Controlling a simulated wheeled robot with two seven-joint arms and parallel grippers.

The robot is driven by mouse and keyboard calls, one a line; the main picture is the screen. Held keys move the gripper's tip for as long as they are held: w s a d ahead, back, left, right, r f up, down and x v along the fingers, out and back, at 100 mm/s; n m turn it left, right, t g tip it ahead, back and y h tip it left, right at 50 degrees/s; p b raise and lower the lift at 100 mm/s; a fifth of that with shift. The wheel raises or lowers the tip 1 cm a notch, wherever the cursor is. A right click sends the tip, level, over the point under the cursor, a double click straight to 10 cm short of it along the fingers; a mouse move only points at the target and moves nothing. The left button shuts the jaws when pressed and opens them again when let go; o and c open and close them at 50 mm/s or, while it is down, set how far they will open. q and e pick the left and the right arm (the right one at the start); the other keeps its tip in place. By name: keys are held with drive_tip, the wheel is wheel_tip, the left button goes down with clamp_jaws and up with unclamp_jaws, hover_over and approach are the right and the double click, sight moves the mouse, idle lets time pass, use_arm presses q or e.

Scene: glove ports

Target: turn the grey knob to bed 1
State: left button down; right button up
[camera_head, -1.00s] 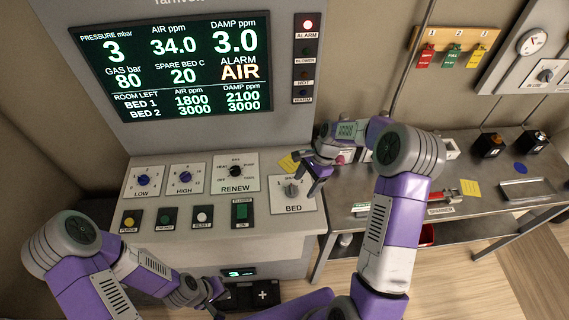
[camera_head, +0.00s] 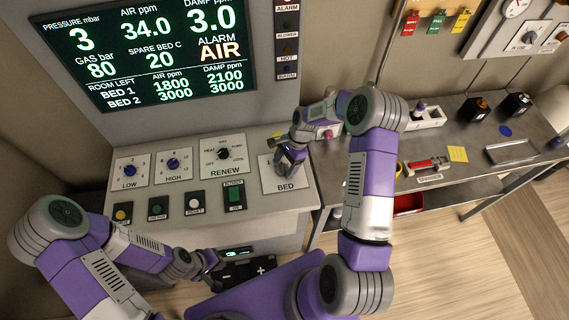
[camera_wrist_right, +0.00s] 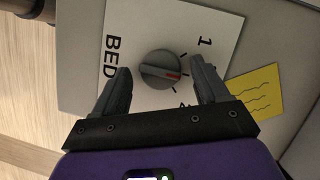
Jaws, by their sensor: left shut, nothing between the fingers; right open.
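The grey knob (camera_wrist_right: 160,69) sits on the white BED plate (camera_wrist_right: 118,25) in the right wrist view. Its red mark points to the picture's right, between the "1" label (camera_wrist_right: 204,42) and a second label partly hidden near a finger. My right gripper (camera_wrist_right: 164,87) is open, one finger on each side of the knob; I cannot tell if they touch it. In the head view my right gripper (camera_head: 290,160) covers the knob above the BED plate (camera_head: 268,178). My left gripper (camera_head: 212,268) is shut and empty, low in front of the console.
The RENEW dial (camera_head: 223,153) and several buttons lie left of the BED plate. A yellow note (camera_wrist_right: 254,92) lies beside the plate. The metal bench (camera_head: 470,130) on the right holds a red-handled tool (camera_head: 425,164) and black boxes.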

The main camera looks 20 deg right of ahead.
drive_tip(key=c, duration=1)
drive_tip(key=shift+c, duration=0.2)
drive_tip(key=shift+w+n, duration=0.1)
drive_tip(key=shift+n, duration=0.3)
drive_tip(key=n+b, duration=0.1)
drive_tip(key=n+g+b, duration=0.1)
drive_tip(key=n, duration=0.1)
drive_tip(key=shift+w+a+n+g+h, duration=0.1)
drive_tip(key=shift+w+n+g+h, duration=0.05)
drive_tip(key=shift+n+g+h, duration=0.15)
drive_tip(key=shift+w+a+n+g+h+b, duration=0.1)
drive_tip(key=shift+n+g+h+b, duration=0.2)
drive_tip(key=shift+n, duration=0.8)
drive_tip(key=shift+n+g+h+b, duration=0.2)
drive_tip(key=shift+n+g+b, duration=0.15)
drive_tip(key=shift+n, duration=0.75)
drive_tip(key=o, duration=1)
drive_tip(key=shift+o, duration=0.2)
